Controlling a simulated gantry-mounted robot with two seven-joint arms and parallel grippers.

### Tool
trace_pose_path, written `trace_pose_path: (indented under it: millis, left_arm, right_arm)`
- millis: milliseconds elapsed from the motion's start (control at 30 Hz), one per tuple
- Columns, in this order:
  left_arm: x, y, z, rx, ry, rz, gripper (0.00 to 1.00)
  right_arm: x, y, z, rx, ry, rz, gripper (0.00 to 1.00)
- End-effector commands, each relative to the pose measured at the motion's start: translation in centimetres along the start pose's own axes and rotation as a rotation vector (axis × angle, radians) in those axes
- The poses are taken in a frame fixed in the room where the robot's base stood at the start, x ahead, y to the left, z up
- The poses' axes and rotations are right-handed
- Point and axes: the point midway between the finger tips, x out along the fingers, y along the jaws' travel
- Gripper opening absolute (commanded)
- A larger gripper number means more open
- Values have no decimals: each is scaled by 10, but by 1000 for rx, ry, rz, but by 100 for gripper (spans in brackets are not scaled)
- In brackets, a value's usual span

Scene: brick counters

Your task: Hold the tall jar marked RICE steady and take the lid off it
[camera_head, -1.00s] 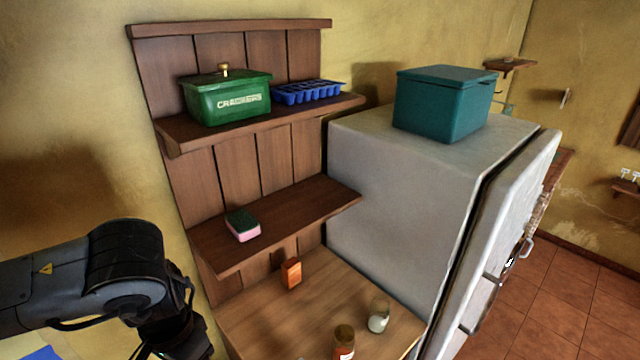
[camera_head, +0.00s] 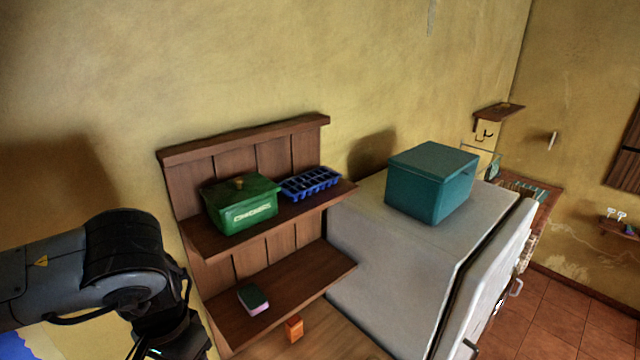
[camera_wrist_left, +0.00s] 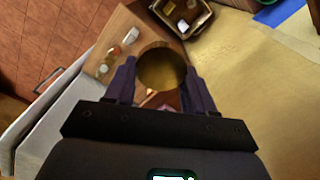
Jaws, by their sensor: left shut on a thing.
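My left gripper (camera_wrist_left: 161,80) shows in the left wrist view, its two dark fingers on either side of a round brown-gold object (camera_wrist_left: 162,64). It is shut on this object, which I see end-on as a disc. I cannot tell whether it is the RICE jar's lid or the jar itself, and no RICE marking is readable. In the head view only the arm above this gripper shows at the lower left; its fingers are out of frame. My right gripper is in neither view.
A wooden shelf unit holds a green CRACKERS box (camera_head: 243,208), a blue ice tray (camera_head: 310,183) and a sponge (camera_head: 253,299). An orange box (camera_head: 293,328) stands below. A teal box (camera_head: 431,182) sits on the white fridge (camera_head: 385,265). The wrist view shows a basket (camera_wrist_left: 207,22) holding small items.

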Motion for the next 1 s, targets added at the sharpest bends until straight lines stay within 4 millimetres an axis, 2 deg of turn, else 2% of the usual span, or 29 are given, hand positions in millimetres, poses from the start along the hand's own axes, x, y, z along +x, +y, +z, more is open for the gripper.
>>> trace_pose_path:
  millis: [100,367,467,800,1000]
  left_arm:
    - [-8,0,0,-4,0,0,18]
    - [-5,9,-2,38,-1,0,18]
    - [-2,23,-4,103,-3,0,18]
    - [15,94,-14,449,-5,-2,18]
    - [22,127,-20,612,-6,-4,18]
  right_arm:
    - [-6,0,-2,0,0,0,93]
    - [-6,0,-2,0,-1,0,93]
    - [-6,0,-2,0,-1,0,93]
    - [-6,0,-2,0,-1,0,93]
    - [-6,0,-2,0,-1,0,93]
